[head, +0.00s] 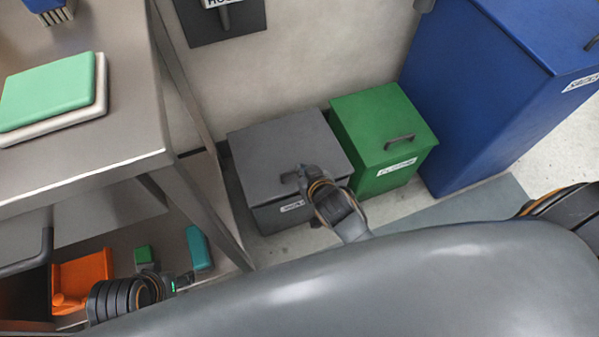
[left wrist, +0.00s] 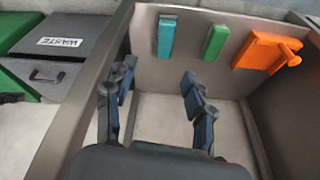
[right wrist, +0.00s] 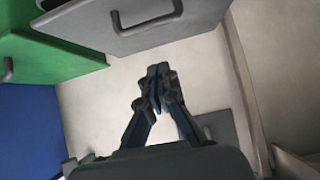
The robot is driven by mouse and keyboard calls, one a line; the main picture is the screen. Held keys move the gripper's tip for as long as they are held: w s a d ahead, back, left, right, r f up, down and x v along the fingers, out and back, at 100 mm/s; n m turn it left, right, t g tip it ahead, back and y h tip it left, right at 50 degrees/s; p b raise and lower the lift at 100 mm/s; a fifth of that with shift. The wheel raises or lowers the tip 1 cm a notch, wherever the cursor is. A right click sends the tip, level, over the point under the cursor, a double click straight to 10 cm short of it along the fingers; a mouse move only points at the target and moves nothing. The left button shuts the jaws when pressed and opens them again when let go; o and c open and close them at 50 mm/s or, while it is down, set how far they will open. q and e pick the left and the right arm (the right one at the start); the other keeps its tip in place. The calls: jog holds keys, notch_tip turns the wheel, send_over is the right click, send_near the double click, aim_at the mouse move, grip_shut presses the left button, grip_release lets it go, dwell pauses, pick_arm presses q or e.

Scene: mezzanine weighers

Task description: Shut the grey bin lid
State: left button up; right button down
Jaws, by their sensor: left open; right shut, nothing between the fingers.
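The grey bin (head: 262,150) stands on the floor by the wall. My right gripper (head: 304,170) is shut and empty, over the front part of the lid beside the handle. In the right wrist view its fingertips (right wrist: 158,75) are together, and the lid (right wrist: 185,30) and handle show above them. Contact with the lid cannot be told. My left gripper (left wrist: 158,78) is open and empty near the low shelf.
A green bin (head: 365,125) stands right of the grey bin, then a tall blue bin (head: 470,90). A metal table (head: 120,145) stands at left. Its low shelf holds an orange item (head: 82,280), a green block (head: 143,255) and a teal item (head: 198,248).

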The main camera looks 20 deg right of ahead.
jog(key=w+f+b, duration=0.1)
jog(key=f, duration=0.1)
jog(key=w+f+b, duration=0.1)
jog(key=w+f, duration=0.1)
jog(key=shift+f, duration=0.2)
jog(key=shift+w+f+b, duration=0.15)
jog(key=shift+f+b, duration=0.2)
jog(key=shift+f, duration=0.4)
pick_arm(q)
jog(key=shift+w+d+r+t, duration=0.15)
jog(key=shift+w+d+t, duration=0.1)
jog(key=shift+w+t, duration=0.45)
jog(key=shift+w+d+r+t, duration=0.15)
jog(key=shift+w+d+t, duration=0.2)
jog(key=shift+w, duration=0.5)
pick_arm(e)
jog(key=shift+f, duration=0.2)
pick_arm(q)
jog(key=shift+a, duration=0.1)
